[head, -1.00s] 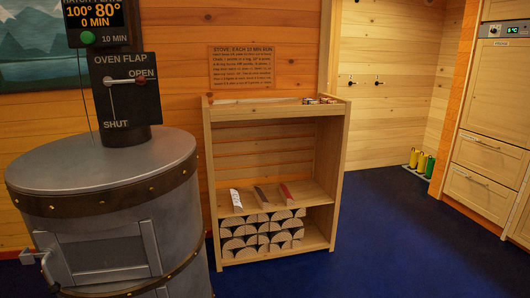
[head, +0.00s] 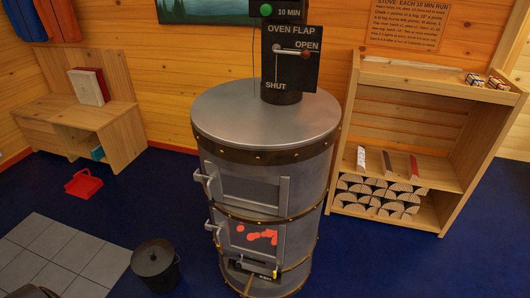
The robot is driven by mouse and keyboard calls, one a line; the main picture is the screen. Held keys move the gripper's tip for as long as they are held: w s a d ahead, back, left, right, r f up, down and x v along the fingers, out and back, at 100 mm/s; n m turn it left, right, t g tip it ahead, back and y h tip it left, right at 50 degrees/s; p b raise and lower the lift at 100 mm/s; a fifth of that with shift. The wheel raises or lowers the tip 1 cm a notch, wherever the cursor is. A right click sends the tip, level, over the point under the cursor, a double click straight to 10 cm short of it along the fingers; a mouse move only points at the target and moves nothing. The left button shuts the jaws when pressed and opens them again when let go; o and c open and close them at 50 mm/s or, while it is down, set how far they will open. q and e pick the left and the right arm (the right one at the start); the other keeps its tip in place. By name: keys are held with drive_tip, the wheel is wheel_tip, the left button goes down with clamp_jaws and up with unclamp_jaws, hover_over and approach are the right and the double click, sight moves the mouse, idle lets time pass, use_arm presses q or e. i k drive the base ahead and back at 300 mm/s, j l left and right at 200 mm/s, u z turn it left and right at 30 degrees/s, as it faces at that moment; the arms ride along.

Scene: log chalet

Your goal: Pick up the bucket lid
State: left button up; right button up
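A dark bucket (head: 158,279) stands on the floor at the lower left, in front of the stove and to its left. Its round dark lid (head: 154,256) lies flat on top, with a small knob in the middle. Neither of my grippers can be made out in the head view.
The round metal stove (head: 265,165) stands just right of the bucket, with an orange glow in its lower door. A red dustpan-like thing (head: 83,184) lies behind the bucket. Grey tiles (head: 60,250) are to the left. A dark object cut by the bottom left edge is unclear.

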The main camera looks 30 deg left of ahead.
sight(153, 256)
drive_tip(key=u, duration=1.15)
